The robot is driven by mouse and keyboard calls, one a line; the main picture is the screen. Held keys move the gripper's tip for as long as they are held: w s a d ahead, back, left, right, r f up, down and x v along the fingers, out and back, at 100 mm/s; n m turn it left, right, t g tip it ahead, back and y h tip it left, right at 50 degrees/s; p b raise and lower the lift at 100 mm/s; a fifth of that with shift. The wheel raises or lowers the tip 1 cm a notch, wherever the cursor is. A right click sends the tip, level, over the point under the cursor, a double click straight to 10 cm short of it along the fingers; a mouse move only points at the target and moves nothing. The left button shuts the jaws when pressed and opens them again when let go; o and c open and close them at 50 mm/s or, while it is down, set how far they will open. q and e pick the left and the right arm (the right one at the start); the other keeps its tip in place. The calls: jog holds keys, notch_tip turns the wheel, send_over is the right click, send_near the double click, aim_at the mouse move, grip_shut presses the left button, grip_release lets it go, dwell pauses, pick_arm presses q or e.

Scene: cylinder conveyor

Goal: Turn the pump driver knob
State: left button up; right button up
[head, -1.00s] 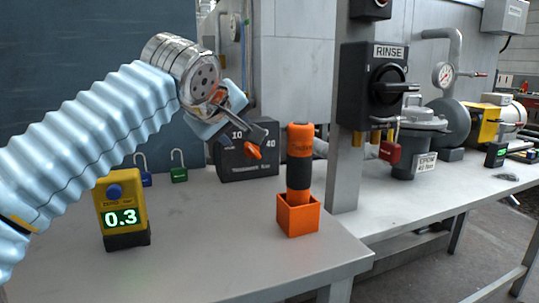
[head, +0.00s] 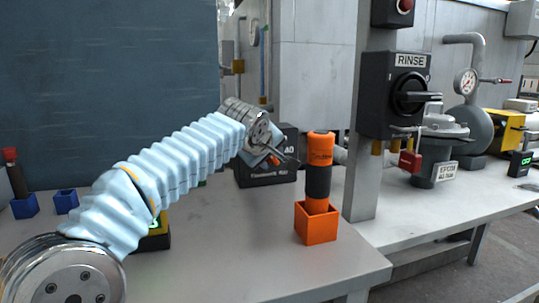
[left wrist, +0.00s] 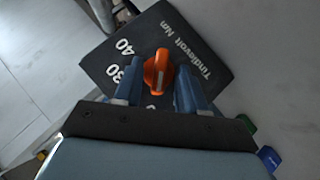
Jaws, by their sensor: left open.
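The orange knob (left wrist: 158,72) sits on a dark box (left wrist: 185,40) with a number scale and the lettering "Nm". In the left wrist view my left gripper (left wrist: 158,84) is open, with one blue finger on each side of the knob. I see a gap on both sides, so the fingers do not look closed on it. In the head view the left gripper (head: 281,159) is in front of the dark box (head: 266,178) and hides most of its face and knob. My right gripper is not in view.
An orange-and-black tool (head: 319,172) stands in an orange holder (head: 316,225) right of the box. The RINSE switch box (head: 393,95) is on a post. Blue holders (head: 66,201) are at far left. My arm mostly hides a yellow meter (head: 155,236).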

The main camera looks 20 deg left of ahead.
pick_arm(q)
grip_shut()
jog(key=shift+w+d+r+m+g+y+p, duration=0.2)
jog(key=shift+m+g+y+p, duration=0.7)
jog(key=shift+p, duration=0.6)
jog(key=shift+w+d+r+m+g+y+p, duration=0.1)
jog(key=shift+d+m+g+y+p, duration=0.2)
jog(key=shift+m+g+y+p, duration=0.7)
jog(key=shift+n+p, duration=0.4)
jog(key=shift+p, duration=0.05)
